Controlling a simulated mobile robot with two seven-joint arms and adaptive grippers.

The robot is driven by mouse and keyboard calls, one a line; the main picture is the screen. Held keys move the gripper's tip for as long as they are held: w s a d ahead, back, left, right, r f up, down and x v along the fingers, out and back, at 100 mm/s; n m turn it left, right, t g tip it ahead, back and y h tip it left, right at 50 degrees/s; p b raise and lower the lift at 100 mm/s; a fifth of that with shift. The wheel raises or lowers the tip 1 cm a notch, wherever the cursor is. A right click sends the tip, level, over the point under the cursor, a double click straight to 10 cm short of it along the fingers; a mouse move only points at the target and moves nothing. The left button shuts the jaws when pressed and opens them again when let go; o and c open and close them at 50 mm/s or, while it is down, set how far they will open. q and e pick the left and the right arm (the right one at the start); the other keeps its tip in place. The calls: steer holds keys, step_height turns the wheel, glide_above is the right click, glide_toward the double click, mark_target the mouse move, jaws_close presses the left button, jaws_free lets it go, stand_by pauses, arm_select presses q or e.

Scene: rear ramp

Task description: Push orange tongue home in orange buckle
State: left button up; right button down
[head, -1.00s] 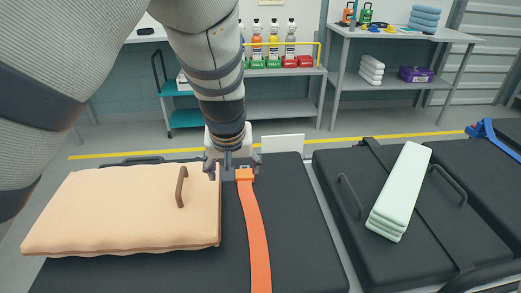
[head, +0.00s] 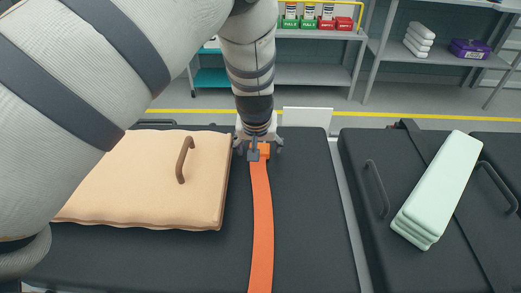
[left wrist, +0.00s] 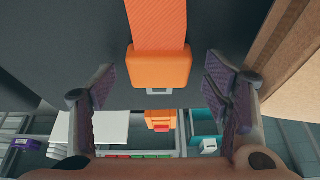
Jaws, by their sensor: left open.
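An orange strap (head: 261,220) runs along the dark stretcher pad and ends in an orange tongue block (head: 263,151). In the left wrist view the tongue (left wrist: 160,68) has a short grey metal tab on its end. Beyond the tab, a small gap away, is an orange block with a red part, which looks like the buckle (left wrist: 160,117). In the head view my gripper mostly hides the buckle. My left gripper (head: 258,145) is over the strap end. Its fingers (left wrist: 158,82) are open, one on each side of the tongue and apart from it. My right gripper is out of view.
A peach cushion (head: 150,185) with a brown handle lies just left of the strap. A pale green folded stack (head: 440,185) lies on another dark pad at right. A white panel (head: 306,117) stands behind the pad. Shelves are at the back.

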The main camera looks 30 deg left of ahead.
arm_select(q)
steer(key=shift+r, duration=0.15)
steer(key=c, duration=1.3)
